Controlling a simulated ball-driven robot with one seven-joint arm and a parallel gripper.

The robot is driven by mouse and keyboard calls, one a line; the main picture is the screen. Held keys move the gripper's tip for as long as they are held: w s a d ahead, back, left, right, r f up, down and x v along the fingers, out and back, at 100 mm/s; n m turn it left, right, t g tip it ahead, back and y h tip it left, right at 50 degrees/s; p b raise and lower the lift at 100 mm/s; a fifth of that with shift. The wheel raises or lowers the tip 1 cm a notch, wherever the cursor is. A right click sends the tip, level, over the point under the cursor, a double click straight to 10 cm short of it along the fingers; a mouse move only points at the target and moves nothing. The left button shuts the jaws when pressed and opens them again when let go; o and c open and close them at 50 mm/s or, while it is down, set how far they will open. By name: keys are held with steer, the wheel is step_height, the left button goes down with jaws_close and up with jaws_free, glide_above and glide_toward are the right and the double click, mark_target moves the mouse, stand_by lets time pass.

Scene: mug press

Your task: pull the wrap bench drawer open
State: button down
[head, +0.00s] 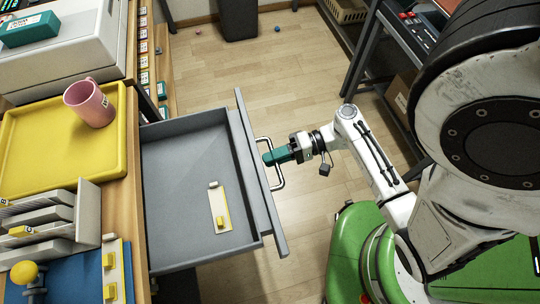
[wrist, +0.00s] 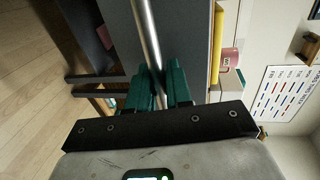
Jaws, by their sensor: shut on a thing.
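The wrap bench drawer (head: 190,165) is grey and stands well out from the bench (head: 130,200) in the head view. A small white strip with a yellow block (head: 220,222) lies inside it. The drawer's bar handle (head: 279,176) is on its front panel (head: 258,165). My gripper (head: 270,157) has teal fingers and is at the handle, in front of the panel. In the wrist view, the fingers (wrist: 160,88) are shut around the metal handle bar (wrist: 147,38), one on each side.
A pink mug (head: 90,103) stands on a yellow tray (head: 65,150) on the bench top. A slotted grey rack (head: 85,215) is in front of the tray. A dark bin (head: 238,18) stands at the back. The wooden floor (head: 300,75) beyond the drawer is mostly clear.

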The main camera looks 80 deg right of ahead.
steer(key=c, duration=1.2)
jaws_free()
steer(key=v, duration=1)
steer(key=shift+s+d+b, duration=0.2)
steer(key=shift+s+b, duration=0.15)
steer(key=shift+a+r, duration=0.1)
steer(key=w+a+r+n+g+h+p, duration=0.1)
steer(key=w+a+r+n+g+p, duration=0.4)
steer(key=a+g+p, duration=0.45)
steer(key=w+a+r+n+g+h+p, duration=0.1)
steer(key=w+r+n+g+h+p, duration=0.15)
steer(key=r+h+p, duration=0.35)
steer(key=w+a+r+n+g+h+p, duration=0.1)
steer(key=w+a+r+n+p, duration=0.2)
steer(key=r, duration=0.5)
steer(key=shift+n, duration=0.35)
steer(key=f+b, duration=0.1)
steer(key=f, duration=0.1)
steer(key=d+f+b, duration=0.1)
steer(key=f+b, duration=0.1)
steer(key=f, duration=0.1)
steer(key=shift+b, duration=0.3)
